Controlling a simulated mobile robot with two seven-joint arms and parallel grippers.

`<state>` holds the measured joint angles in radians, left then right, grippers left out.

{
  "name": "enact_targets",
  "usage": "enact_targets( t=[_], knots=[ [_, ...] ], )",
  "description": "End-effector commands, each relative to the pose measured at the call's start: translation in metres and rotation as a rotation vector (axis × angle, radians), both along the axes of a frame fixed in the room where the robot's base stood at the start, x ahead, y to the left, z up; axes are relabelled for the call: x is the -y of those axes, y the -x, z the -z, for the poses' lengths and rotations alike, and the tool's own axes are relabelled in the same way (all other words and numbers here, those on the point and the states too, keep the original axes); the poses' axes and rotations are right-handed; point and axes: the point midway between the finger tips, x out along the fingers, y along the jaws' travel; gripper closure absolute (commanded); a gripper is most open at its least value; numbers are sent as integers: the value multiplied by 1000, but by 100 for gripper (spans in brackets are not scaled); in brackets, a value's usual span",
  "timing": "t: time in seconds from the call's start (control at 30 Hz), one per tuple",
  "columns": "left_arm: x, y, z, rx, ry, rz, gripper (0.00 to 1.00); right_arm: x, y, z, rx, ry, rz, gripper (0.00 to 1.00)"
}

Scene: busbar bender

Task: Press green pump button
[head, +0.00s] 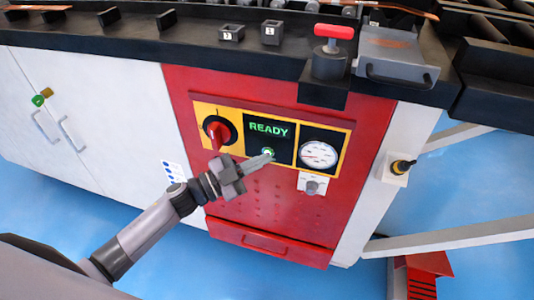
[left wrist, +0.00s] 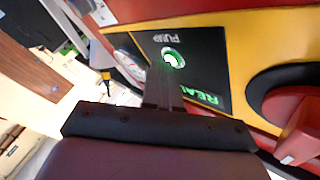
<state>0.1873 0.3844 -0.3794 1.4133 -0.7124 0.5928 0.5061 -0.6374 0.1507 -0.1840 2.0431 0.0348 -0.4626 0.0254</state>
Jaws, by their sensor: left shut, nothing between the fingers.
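The green pump button (head: 267,152) is a small lit ring on a black panel under the green word READY (head: 268,128). In the left wrist view the button (left wrist: 173,57) shows as a bright green ring below the upside-down word PUMP. My left gripper (head: 268,158) is shut and empty, its fingertips at the button's lower edge in the head view. In the left wrist view the closed fingers (left wrist: 163,72) point at the button and hide part of its rim. I cannot tell whether they touch it. My right gripper is not in view.
A red and black rotary switch (head: 218,131) sits left of the panel, a pressure gauge (head: 318,154) right of it. A small knob (head: 312,185) is below the gauge. A red T-handle (head: 334,33) stands on the worktop above.

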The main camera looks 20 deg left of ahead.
Motion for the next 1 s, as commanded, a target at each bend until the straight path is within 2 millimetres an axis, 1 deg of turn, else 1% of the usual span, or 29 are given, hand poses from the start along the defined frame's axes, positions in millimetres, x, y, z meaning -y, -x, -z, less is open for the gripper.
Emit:
enact_targets(
  t=[0.3, 0.67, 1.0],
  knots=[
    [0, 0, 0, 0, 0, -1, 100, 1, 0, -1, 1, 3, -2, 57],
    [-1, 16, -2, 1, -1, 0, 100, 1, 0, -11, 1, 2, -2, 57],
    [-1, 18, -1, 0, 0, 0, 100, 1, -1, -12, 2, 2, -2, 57]
  ],
)
